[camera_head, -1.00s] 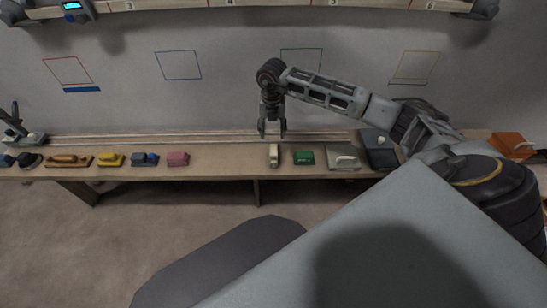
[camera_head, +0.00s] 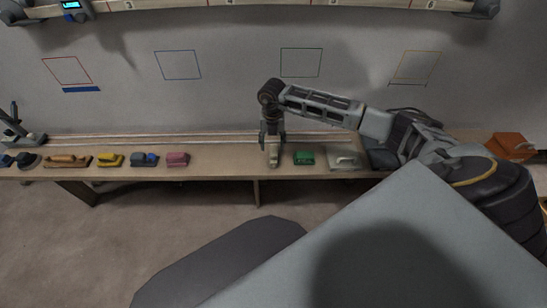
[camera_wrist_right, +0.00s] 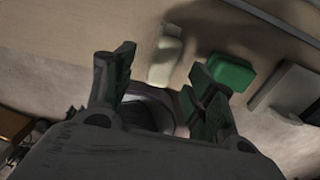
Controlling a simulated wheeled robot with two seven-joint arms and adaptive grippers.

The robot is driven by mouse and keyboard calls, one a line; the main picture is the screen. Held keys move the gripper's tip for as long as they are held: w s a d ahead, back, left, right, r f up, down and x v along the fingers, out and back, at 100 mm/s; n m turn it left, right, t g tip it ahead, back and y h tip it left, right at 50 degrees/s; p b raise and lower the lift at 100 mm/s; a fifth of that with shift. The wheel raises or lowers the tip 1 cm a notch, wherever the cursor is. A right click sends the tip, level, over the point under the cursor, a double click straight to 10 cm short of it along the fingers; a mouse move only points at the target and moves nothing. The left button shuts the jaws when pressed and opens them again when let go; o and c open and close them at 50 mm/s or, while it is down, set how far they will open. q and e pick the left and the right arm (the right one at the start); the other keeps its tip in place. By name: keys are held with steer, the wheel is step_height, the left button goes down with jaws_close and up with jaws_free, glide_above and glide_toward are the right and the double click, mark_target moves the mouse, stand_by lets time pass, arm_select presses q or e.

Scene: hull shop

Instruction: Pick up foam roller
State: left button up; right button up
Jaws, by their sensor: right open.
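A small cream block-like piece (camera_head: 273,160), which looks like the foam roller, stands on the narrow wooden bench (camera_head: 222,160). My right gripper (camera_head: 272,150) is directly over it, pointing down, with its fingers open near the piece's top. In the right wrist view the cream piece (camera_wrist_right: 165,58) lies just beyond and between the open fingertips (camera_wrist_right: 160,82). I cannot tell if the fingers touch it. The gripper hides part of the piece in the head view. My left gripper is not in view.
A green block (camera_head: 304,158) sits close to the right of the cream piece, then a pale flat trowel-like tool (camera_head: 345,160). A grey wall rises behind.

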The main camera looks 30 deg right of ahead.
mark_target(273, 149)
steer(key=shift+s+d+f, duration=0.1)
steer(key=shift+f, duration=0.5)
step_height(273, 149, down, 3)
steer(key=shift+d+r, duration=0.1)
steer(key=shift+f+b, duration=0.3)
steer(key=shift+f, duration=0.25)
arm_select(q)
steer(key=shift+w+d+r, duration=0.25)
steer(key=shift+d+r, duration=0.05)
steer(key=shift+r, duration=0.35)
arm_select(e)
steer(key=shift+c, duration=0.3)
steer(key=c, duration=1.1)
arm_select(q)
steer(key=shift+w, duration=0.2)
arm_select(e)
steer(key=shift+r, duration=0.1)
